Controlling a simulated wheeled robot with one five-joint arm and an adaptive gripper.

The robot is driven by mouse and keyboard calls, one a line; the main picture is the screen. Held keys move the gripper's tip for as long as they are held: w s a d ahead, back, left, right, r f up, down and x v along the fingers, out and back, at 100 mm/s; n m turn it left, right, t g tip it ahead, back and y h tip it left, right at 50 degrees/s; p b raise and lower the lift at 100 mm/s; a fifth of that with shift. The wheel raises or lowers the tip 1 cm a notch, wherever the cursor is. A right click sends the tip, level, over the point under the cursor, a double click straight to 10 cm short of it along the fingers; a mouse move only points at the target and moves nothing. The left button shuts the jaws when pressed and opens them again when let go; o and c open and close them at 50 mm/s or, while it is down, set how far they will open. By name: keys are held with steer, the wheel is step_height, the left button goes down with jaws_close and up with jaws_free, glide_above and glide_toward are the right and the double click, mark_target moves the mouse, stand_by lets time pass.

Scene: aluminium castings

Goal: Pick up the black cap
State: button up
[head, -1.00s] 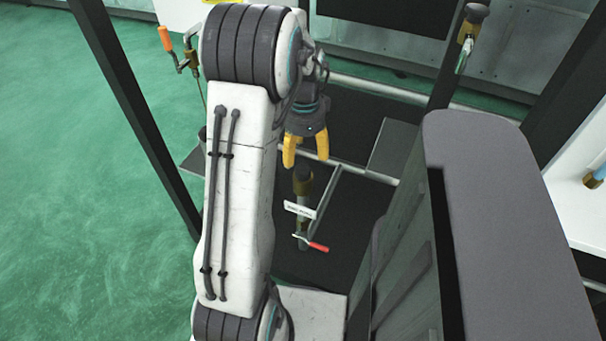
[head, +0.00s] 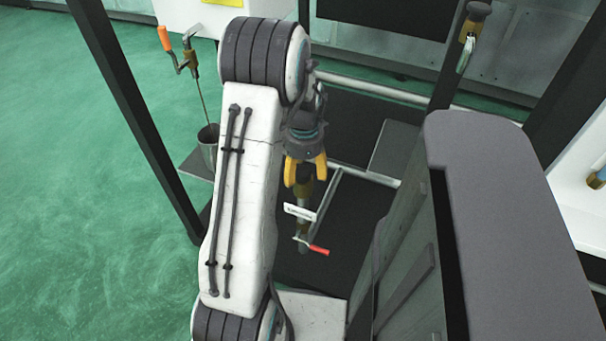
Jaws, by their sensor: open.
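My gripper (head: 305,178) hangs with its yellow fingers pointing down and apart, with nothing seen held between them. Just below and behind the fingers stands an upright valve pipe (head: 304,228) with a white tag (head: 299,212) and a red-handled lever (head: 318,250). The dark top of this pipe, which looks like a black cap, is now mostly hidden by my gripper. I cannot tell whether the fingers are around it or above it. Another dark cap (head: 478,10) tops a brass valve at the upper right.
Light rails (head: 362,175) run behind the pipe. A grey plate (head: 392,148) lies to its right, and a large grey panel (head: 505,215) stands close on the right. A metal cup (head: 208,145) and an orange-handled valve (head: 165,38) are at the left. Green floor (head: 70,190) is open at far left.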

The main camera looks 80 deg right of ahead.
steer(key=shift+c, duration=0.2)
steer(key=c, duration=1)
